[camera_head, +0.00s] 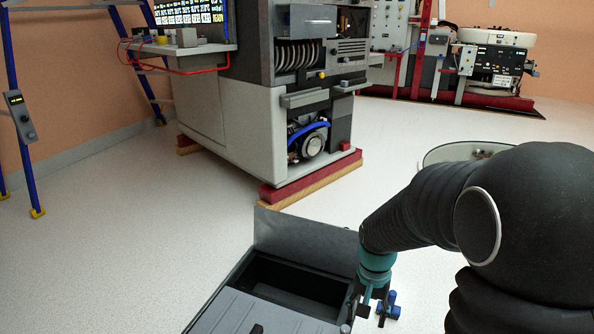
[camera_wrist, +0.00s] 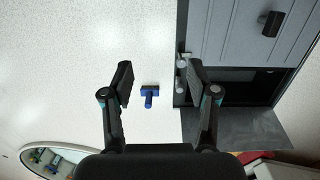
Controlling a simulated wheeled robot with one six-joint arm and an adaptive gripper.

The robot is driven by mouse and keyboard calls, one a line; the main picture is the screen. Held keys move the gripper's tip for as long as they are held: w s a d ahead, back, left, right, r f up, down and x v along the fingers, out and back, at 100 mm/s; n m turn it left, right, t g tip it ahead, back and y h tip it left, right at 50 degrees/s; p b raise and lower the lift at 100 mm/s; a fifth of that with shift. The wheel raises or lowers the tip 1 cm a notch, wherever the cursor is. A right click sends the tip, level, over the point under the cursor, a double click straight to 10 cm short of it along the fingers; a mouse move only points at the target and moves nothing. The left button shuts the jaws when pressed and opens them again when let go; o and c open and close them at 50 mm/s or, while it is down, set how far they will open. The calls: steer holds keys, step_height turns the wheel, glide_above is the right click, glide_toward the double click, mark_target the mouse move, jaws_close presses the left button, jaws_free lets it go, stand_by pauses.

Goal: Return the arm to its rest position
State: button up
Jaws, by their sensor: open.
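My gripper (camera_wrist: 160,83) is open and empty in the wrist view, its two black fingers spread apart. A small blue T-shaped part (camera_wrist: 150,94) shows between the fingers, apart from both, against the pale floor. In the head view my black-sleeved arm reaches down from the right. My gripper (camera_head: 374,305) there is at the right edge of an open grey case, close to the blue part (camera_head: 391,307). The head view partly hides the fingertips.
The open grey case (camera_head: 255,312) has a dark compartment and a raised lid (camera_head: 300,238). A round white-rimmed bin (camera_head: 440,154) stands behind my arm; it also shows in the wrist view (camera_wrist: 28,150). A large grey machine (camera_head: 240,120) stands behind. Floor at left is clear.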

steer(key=s+r+n+t+p, duration=0.2)
steer(key=s+r, duration=0.5)
steer(key=r, duration=0.5)
steer(key=s+r+n+t+p, duration=0.2)
steer(key=s+r+t+p, duration=0.2)
steer(key=s+r, duration=0.4)
step_height(320, 180, up, 5)
steer(key=shift+r+p, duration=0.1)
steer(key=shift+p, duration=0.4)
stand_by(0.6)
